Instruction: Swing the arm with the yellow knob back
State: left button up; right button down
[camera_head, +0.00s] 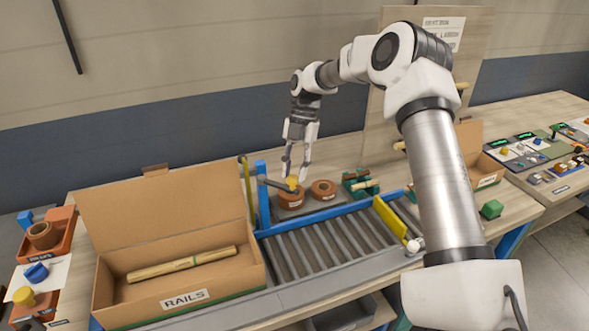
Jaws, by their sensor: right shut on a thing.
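The yellow knob (292,182) sits at the end of a dark swing arm (275,183), which runs left from it toward a blue post (262,195). The swing arm lies over a round brown piece (292,199) on a grey plate behind the roller conveyor. My right gripper (294,179) reaches down from above, with its fingertips shut on the yellow knob. The fingers partly hide the knob. My left gripper is not in view.
A second round brown piece (323,188) stands to the right. In front lies the roller conveyor (322,243) with a yellow gate (389,218). An open cardboard box labelled RAILS (180,298) stands at the left. A tall board (480,60) rises behind my right arm.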

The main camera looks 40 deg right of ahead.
jog(key=shift+s+f, duration=0.1)
jog(key=shift+f, duration=0.15)
jog(key=c, duration=1.1)
grip_release()
jog(key=shift+o, duration=1.4)
jog(key=shift+d, duration=0.15)
jog(key=shift+r, duration=0.1)
jog(key=v, duration=1.2)
jog(key=shift+f, duration=0.2)
